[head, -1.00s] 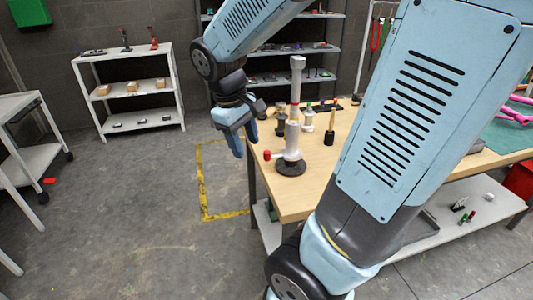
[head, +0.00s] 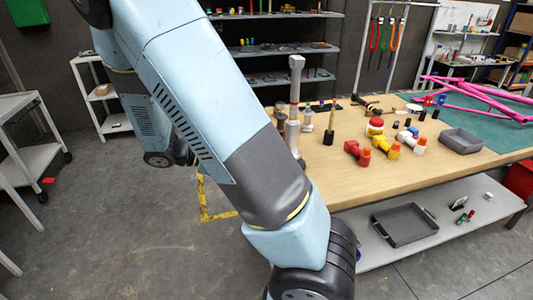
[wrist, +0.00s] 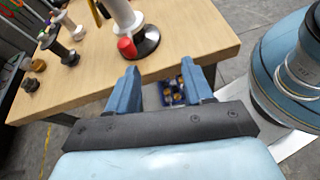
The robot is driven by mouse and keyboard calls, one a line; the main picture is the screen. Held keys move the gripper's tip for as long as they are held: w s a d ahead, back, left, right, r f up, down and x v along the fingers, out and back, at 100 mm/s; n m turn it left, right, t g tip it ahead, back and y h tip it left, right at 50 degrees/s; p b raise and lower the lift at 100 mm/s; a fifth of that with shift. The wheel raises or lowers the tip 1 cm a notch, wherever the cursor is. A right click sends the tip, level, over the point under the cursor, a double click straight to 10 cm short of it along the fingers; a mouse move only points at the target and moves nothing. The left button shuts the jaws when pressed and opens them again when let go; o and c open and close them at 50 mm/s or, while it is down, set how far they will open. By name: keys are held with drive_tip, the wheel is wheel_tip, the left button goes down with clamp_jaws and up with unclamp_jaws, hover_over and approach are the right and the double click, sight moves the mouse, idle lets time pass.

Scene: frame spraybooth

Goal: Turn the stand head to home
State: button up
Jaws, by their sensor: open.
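The stand (head: 294,90) is a pale grey upright column near the left end of the wooden table. Its lower part is partly hidden by my arm in the head view. In the wrist view, the lower column of the stand (wrist: 124,16) rises from a round black base (wrist: 147,42), with a red knob (wrist: 126,47) low on its near side. My gripper (wrist: 159,72) is open and empty, with two blue fingers apart beside the table edge. The stand base is ahead of the fingers and apart from them. My gripper is hidden in the head view.
Small dark and wooden-handled items stand near the stand. A lower shelf (head: 375,248) sticks out below. Floor left of the table is open.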

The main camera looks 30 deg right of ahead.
drive_tip(key=shift+w+a+f+n+t+h, duration=0.75)
drive_tip(key=shift+w+f+n+t+h, duration=0.35)
drive_tip(key=shift+w+n+h, duration=1.05)
drive_tip(key=shift+h, duration=0.25)
drive_tip(key=d, duration=0.4)
drive_tip(key=s+d, duration=0.1)
drive_tip(key=d, duration=0.4)
drive_tip(key=s+d, duration=0.1)
drive_tip(key=d, duration=0.3)
drive_tip(key=shift+s+d, duration=0.15)
drive_tip(key=shift+d, duration=0.15)
clamp_jaws()
